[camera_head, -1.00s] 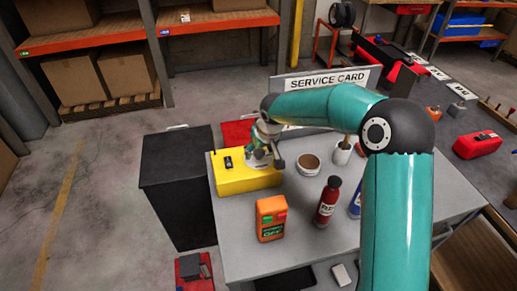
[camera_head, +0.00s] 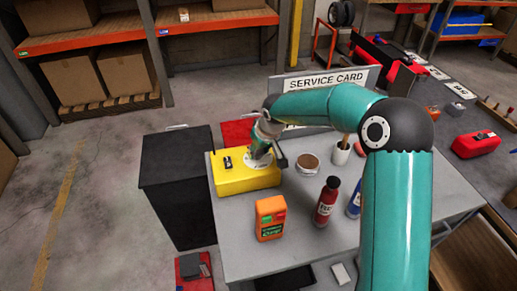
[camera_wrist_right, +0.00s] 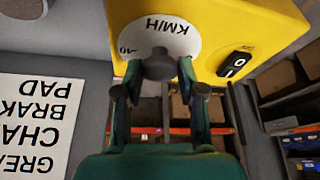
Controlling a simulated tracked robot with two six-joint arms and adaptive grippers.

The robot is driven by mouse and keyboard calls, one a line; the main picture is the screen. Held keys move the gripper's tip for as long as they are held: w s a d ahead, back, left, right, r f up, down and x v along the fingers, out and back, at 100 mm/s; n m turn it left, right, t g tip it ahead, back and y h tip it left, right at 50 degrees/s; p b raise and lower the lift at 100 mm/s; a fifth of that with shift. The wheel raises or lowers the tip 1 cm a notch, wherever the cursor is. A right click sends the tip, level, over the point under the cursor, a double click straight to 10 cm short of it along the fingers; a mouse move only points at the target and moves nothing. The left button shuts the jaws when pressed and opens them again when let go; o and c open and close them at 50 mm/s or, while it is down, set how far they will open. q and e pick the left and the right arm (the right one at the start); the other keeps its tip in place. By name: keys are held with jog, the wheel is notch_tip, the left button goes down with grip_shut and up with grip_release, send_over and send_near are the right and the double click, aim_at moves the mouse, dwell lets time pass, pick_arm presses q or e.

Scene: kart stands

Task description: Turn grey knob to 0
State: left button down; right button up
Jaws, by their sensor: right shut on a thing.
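A yellow box (camera_head: 232,178) sits on the grey table at its back left corner. A round white dial marked KM/H (camera_wrist_right: 182,42) is on the box, with a grey knob (camera_wrist_right: 158,66) over it. My right gripper (camera_head: 262,153) is at the dial, shut on the grey knob; in the right wrist view its two fingers (camera_wrist_right: 159,92) stand either side of the knob. The dial's other numbers and the knob's pointer are mostly hidden. A black rocker switch (camera_wrist_right: 235,64) is beside the dial. My left gripper is not in view.
An orange bottle (camera_head: 270,218), a red bottle (camera_head: 326,202), a brown-topped tub (camera_head: 307,164) and a white cup (camera_head: 341,154) stand on the grey table (camera_head: 240,240). A black cabinet (camera_head: 178,185) stands left of the table.

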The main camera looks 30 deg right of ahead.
jog(key=n+y+p, duration=0.1)
jog(key=n, duration=0.2)
jog(key=shift+d, duration=0.15)
jog(key=n+y, duration=0.1)
jog(key=n, duration=0.3)
jog(key=shift+w+d+f+n+g+y, duration=0.1)
jog(key=shift+w+n+g+y, duration=0.05)
jog(key=shift+n+g+y, duration=0.2)
jog(key=n+g+y+b, duration=0.1)
jog(key=n, duration=0.2)
jog(key=shift+w+d, duration=0.1)
jog(key=shift+n+g+y+p, duration=0.35)
jog(key=shift+n+g, duration=0.4)
jog(key=shift+n, duration=1.3)
jog(key=shift+w+d, duration=0.1)
jog(key=shift+r, duration=0.2)
jog(key=o, duration=1.1)
jog(key=shift+f, duration=0.1)
